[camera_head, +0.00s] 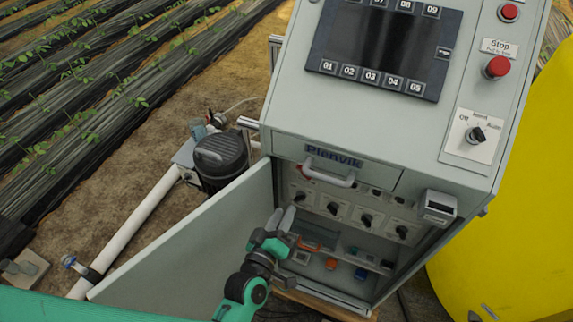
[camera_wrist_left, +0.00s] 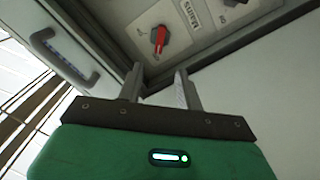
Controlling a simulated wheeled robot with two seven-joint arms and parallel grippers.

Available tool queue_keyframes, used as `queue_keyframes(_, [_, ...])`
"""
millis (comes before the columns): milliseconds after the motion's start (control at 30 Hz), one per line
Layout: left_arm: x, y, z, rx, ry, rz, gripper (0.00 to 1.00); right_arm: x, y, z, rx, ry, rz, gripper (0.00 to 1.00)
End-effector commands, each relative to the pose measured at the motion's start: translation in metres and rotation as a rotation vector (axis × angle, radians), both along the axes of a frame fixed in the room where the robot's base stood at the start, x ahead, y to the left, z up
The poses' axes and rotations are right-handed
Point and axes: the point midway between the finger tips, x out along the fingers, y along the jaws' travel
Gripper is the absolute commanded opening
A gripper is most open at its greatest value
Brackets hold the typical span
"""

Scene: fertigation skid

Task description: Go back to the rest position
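My left gripper (camera_head: 280,219) is in front of the open lower compartment of the grey cabinet (camera_head: 285,110), near the left end of its row of rotary switches (camera_head: 333,208). In the left wrist view its two fingers (camera_wrist_left: 160,90) stand apart with nothing between them, so it is open and empty. A red rotary switch (camera_wrist_left: 158,40) on a light plate marked "Mains" lies just beyond the fingertips, apart from them. My right gripper is not in view.
The cabinet door (camera_head: 195,245) stands swung open to the left of my left arm. A drawer with a handle (camera_head: 330,172) is above the compartment. A yellow tank (camera_head: 515,210) stands at right. A dark pump (camera_head: 220,158) and white pipe (camera_head: 135,220) are at left.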

Motion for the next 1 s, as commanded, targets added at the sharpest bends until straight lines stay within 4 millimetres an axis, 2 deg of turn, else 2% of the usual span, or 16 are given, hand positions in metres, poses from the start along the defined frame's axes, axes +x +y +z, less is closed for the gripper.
queue_keyframes(200, [0.000, 0.000, -0.005, 0.008, 0.008, -0.002, 0.36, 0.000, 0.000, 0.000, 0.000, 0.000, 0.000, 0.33])
queue_keyframes(267, [0.000, -0.001, -0.018, 0.028, 0.027, -0.006, 0.36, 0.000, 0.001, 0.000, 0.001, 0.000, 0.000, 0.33])
queue_keyframes(333, [-0.002, -0.001, -0.047, 0.072, 0.068, -0.016, 0.36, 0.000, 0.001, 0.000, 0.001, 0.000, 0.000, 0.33])
queue_keyframes(367, [-0.004, -0.001, -0.063, 0.097, 0.093, -0.023, 0.36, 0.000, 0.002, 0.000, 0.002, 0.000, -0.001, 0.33])
queue_keyframes(467, [-0.015, 0.004, -0.132, 0.205, 0.197, -0.054, 0.36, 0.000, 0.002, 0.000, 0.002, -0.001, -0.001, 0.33])
queue_keyframes(500, [-0.023, 0.007, -0.162, 0.254, 0.243, -0.068, 0.36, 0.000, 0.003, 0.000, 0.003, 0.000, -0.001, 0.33])
queue_keyframes(600, [-0.046, 0.020, -0.235, 0.369, 0.360, -0.106, 0.36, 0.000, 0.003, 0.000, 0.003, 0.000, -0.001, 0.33])
queue_keyframes(667, [-0.064, 0.031, -0.276, 0.438, 0.429, -0.132, 0.36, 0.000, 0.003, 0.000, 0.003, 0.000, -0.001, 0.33])
queue_keyframes(700, [-0.078, 0.039, -0.303, 0.483, 0.476, -0.150, 0.36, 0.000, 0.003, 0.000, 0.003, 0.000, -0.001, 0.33])
queue_keyframes(800, [-0.117, 0.063, -0.365, 0.589, 0.595, -0.199, 0.36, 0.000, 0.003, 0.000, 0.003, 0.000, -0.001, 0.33])
queue_keyframes(867, [-0.145, 0.079, -0.399, 0.651, 0.668, -0.231, 0.36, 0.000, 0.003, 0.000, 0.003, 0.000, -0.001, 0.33])
queue_keyframes(900, [-0.163, 0.092, -0.419, 0.690, 0.716, -0.252, 0.36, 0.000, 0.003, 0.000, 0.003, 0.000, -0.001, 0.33])
queue_keyframes(967, [-0.194, 0.111, -0.448, 0.747, 0.790, -0.287, 0.36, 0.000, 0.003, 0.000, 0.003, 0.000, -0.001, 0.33])
queue_keyframes(1000, [-0.216, 0.123, -0.466, 0.786, 0.839, -0.312, 0.36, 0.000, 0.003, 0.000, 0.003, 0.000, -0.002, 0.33])
